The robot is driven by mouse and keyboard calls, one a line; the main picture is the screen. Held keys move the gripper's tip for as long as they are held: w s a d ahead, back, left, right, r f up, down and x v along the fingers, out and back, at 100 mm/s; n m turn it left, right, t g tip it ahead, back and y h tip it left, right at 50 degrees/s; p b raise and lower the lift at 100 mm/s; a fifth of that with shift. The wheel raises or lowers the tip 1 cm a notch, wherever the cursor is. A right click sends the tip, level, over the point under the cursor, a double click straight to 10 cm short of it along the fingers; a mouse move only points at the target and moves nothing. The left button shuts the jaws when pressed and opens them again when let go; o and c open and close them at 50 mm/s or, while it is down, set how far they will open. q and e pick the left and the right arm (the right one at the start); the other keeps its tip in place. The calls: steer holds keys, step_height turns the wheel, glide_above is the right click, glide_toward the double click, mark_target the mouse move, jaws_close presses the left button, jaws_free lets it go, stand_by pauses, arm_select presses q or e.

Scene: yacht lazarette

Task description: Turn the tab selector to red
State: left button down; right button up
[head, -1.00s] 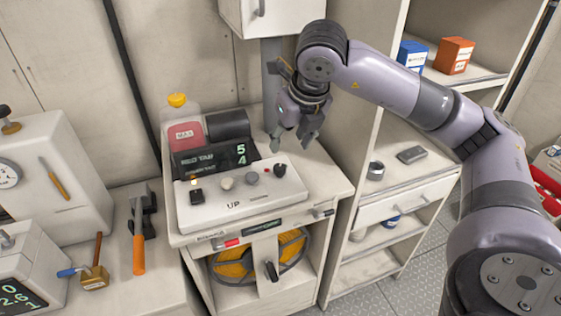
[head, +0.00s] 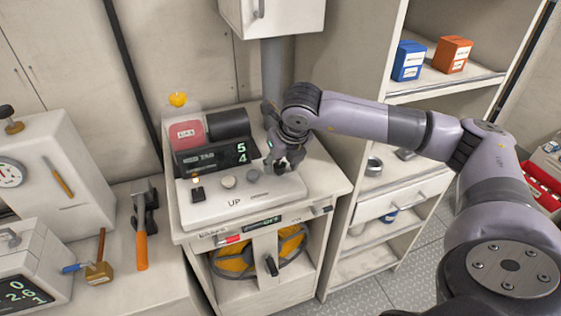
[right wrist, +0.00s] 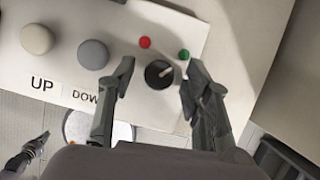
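The tab selector is a black round knob with a pale pointer line, on the right part of the white control panel (head: 270,207). In the right wrist view the knob (right wrist: 157,77) has a red dot (right wrist: 145,42) to its upper left and a green dot (right wrist: 184,54) to its upper right. Its pointer line aims up and right, toward the green side. My right gripper (right wrist: 160,80) is open, with one finger on each side of the knob; contact is not clear. In the head view my right gripper (head: 287,168) hides the knob.
A hammer (head: 140,235) lies on the left bench. Shelves (head: 445,90) stand right. A dark gripper-like part (right wrist: 30,150) shows lower left.

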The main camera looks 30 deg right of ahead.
jaws_close()
stand_by(0.3)
